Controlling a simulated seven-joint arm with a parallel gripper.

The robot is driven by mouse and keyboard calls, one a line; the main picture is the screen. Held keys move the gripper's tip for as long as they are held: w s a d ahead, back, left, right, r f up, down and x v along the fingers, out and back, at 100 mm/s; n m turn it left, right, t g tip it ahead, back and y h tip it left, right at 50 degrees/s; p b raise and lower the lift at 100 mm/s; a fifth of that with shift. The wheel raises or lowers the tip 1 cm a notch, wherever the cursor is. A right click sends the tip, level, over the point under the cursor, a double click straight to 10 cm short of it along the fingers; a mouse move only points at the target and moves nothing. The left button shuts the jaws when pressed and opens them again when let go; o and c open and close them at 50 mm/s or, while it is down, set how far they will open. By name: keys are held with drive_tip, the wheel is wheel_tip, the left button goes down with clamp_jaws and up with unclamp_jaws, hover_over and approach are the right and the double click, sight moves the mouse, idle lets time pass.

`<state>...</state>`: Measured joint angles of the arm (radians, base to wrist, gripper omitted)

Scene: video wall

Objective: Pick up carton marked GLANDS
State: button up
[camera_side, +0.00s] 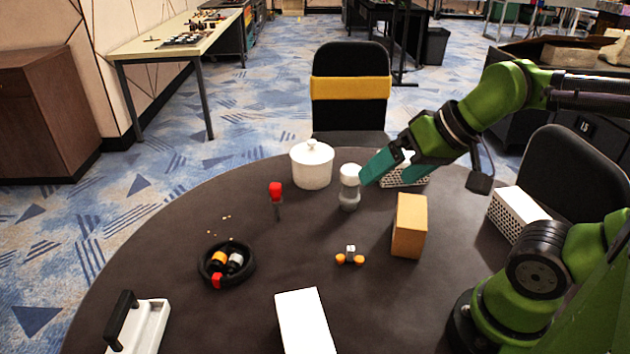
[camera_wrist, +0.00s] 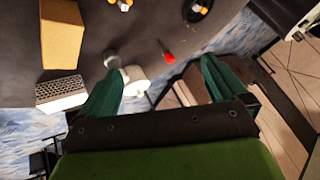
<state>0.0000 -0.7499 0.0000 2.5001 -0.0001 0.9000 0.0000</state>
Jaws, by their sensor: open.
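A plain tan carton (camera_side: 409,226) stands upright on the dark round table, right of the middle. It also shows at the upper left of the wrist view (camera_wrist: 62,35). No lettering can be read on it, so I cannot confirm the GLANDS mark. My gripper (camera_side: 372,172) has teal fingers and is above the far part of the table, beyond and left of the carton. In the wrist view my gripper (camera_wrist: 158,82) is open, its fingers wide apart, with nothing held. The carton lies outside the fingers, to their left.
A grey-and-white shaker (camera_side: 349,187) and a white lidded pot (camera_side: 312,165) stand close to my gripper. A perforated white basket (camera_side: 405,172) is behind it. A red-topped item (camera_side: 276,198), black ring dish (camera_side: 226,264) and white box (camera_side: 305,322) are elsewhere. Left-centre table is fairly clear.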

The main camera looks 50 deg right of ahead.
drive_tip(key=m+g+h, duration=0.2)
drive_tip(key=m+g, duration=0.5)
drive_tip(key=m, duration=0.1)
hover_over(412, 210)
wheel_tip(412, 210, down, 5)
wheel_tip(412, 210, down, 16)
drive_tip(key=shift+s+f, duration=0.1)
drive_tip(key=shift+f, duration=0.15)
drive_tip(key=c, duration=1.3)
drive_tip(key=shift+r, duration=0.1)
